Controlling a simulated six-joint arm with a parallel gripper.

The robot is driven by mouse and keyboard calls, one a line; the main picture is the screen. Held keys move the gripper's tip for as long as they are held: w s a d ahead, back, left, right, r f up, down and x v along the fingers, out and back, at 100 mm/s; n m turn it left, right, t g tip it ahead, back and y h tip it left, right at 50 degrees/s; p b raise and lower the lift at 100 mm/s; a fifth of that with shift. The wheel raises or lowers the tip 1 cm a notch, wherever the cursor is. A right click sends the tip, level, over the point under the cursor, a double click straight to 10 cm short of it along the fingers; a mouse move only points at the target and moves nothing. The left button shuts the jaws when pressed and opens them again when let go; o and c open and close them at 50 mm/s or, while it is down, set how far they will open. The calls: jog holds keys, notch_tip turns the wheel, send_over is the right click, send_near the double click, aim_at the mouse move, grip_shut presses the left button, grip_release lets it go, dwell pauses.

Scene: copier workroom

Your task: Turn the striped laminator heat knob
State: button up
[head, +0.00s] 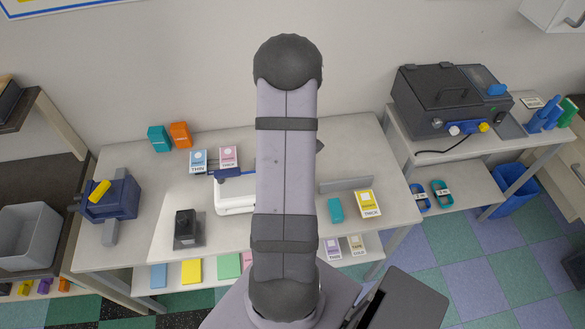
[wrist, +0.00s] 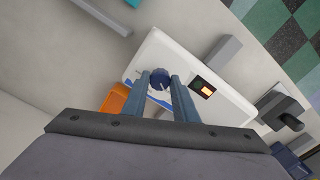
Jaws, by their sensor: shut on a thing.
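The laminator is a white, flat machine (wrist: 222,107) with a small black panel and lit orange display (wrist: 206,90); in the head view its left part (head: 236,200) shows beside my arm. A dark blue round knob (wrist: 159,79) stands on its top face in the wrist view; its stripes are too small to make out. My gripper (wrist: 160,75) has its two blue-grey fingers on either side of this knob and is shut on it. In the head view, my arm hides the gripper, the knob and the laminator's right part.
Left of the laminator are a black device (head: 186,224) and a blue machine with a yellow handle (head: 110,198). THIN (head: 198,161) and THICK (head: 229,157) boxes stand behind. A teal block (head: 335,210) and yellow THICK box (head: 368,205) stand right. An orange block (wrist: 116,99) shows near the laminator.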

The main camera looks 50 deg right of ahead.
jog(key=o, duration=1.1)
jog(key=shift+c, duration=0.2)
jog(key=shift+r, duration=0.15)
jog(key=shift+r+b, duration=0.95)
jog(key=shift+r, duration=2.65)
